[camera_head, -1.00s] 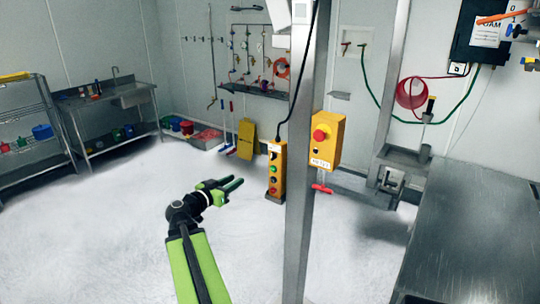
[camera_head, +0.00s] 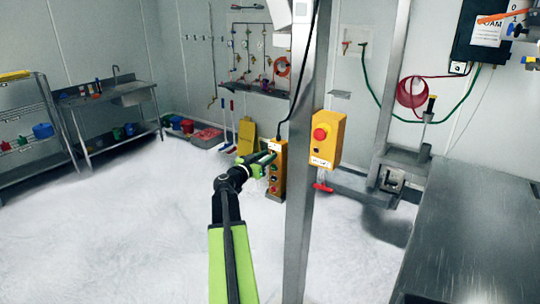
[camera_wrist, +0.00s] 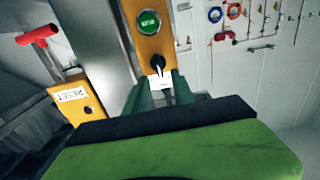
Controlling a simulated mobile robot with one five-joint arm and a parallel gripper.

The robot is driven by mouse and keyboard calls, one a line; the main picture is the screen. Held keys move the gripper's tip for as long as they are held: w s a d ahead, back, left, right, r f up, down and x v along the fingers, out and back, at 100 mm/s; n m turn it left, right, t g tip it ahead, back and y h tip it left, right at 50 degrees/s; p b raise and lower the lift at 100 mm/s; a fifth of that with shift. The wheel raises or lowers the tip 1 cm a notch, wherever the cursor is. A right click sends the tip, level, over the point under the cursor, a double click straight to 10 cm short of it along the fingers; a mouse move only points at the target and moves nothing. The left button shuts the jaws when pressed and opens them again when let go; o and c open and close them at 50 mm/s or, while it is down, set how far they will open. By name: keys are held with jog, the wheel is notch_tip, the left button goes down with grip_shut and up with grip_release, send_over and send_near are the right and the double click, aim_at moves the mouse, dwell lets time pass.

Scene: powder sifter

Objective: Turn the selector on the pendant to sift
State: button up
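The yellow pendant (camera_head: 282,152) hangs on a black cable beside the steel post. It also shows in the wrist view (camera_wrist: 150,42), with a green button (camera_wrist: 149,22) and a black selector knob (camera_wrist: 157,62) next to a white label (camera_wrist: 160,81). The label's writing is too small to read. My gripper (camera_head: 271,157) is at the upper part of the pendant and hides part of its face. In the wrist view my gripper (camera_wrist: 163,80) has its two green fingers apart, with the label and the knob between or just beyond the tips. Contact cannot be told.
A steel post (camera_head: 303,200) stands just right of the pendant. It carries a yellow box (camera_head: 327,140) with a red button, and a red handle (camera_head: 323,187) is below. A steel table (camera_head: 475,230) is at the right. The floor at left is clear.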

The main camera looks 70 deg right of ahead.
jog(key=shift+x, duration=1.05)
grip_shut()
